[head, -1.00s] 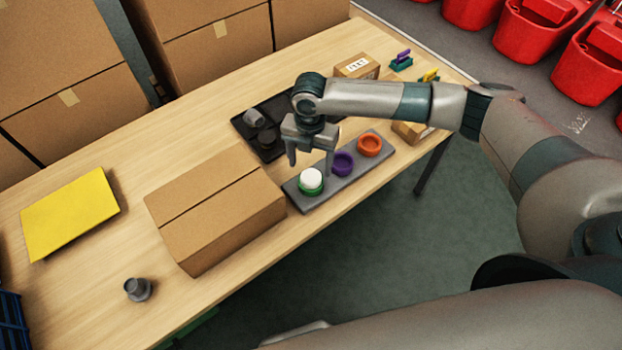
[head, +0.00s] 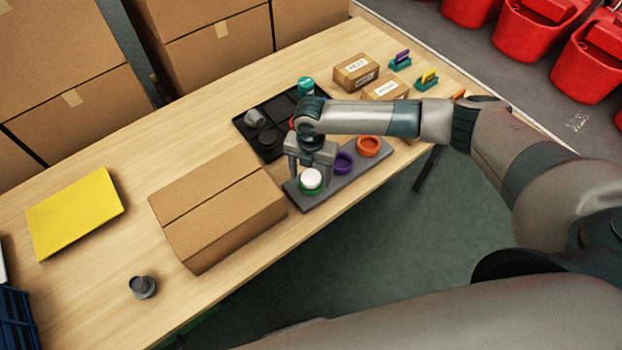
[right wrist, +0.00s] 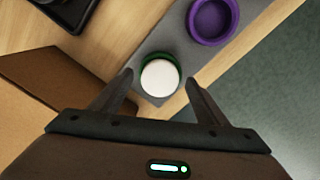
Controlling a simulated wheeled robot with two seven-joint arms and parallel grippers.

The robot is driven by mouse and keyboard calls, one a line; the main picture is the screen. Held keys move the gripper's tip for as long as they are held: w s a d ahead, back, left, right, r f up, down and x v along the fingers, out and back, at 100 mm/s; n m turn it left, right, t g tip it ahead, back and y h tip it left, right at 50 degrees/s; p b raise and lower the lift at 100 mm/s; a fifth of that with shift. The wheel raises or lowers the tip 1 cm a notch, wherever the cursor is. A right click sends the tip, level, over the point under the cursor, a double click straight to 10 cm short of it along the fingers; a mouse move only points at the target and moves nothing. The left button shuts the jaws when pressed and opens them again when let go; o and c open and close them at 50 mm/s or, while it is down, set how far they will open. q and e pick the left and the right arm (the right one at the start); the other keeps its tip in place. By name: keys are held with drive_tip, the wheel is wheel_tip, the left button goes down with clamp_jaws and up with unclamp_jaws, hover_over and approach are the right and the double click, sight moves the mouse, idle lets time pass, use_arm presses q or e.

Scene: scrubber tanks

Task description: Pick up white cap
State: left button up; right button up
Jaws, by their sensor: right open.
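The white cap (head: 311,179) sits in a green ring at the near-left end of a grey strip (head: 322,196) on the table. In the right wrist view the white cap (right wrist: 160,78) shows in front of the fingers, with the green ring around its edge. My right gripper (head: 308,172) is open, its fingers pointing down at the cap. In the right wrist view the open fingers (right wrist: 160,82) lie to either side of the cap with gaps; I cannot tell their exact height over it. My left gripper is not in view.
A purple ring (head: 343,163) and an orange ring (head: 369,146) sit farther along the strip. A large cardboard box (head: 222,215) stands close on the left.

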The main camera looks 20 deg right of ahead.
sight(314, 177)
drive_tip(key=c, duration=1.3)
drive_tip(key=shift+c, duration=0.2)
drive_tip(key=shift+r, duration=0.1)
drive_tip(key=shift+r+b, duration=0.35)
drive_tip(key=shift+r, duration=0.15)
drive_tip(key=r, duration=0.1)
drive_tip(key=d+r+b, duration=0.1)
drive_tip(key=r, duration=0.1)
drive_tip(key=shift+s+r, duration=0.1)
drive_tip(key=s+d+r+b, duration=0.3)
drive_tip(key=d+r, duration=0.3)
drive_tip(key=d, duration=0.4)
drive_tip(key=shift+s+r, duration=0.35)
drive_tip(key=shift+s, duration=0.1)
drive_tip(key=shift+r+p, duration=1.05)
drive_tip(key=shift+p, duration=0.1)
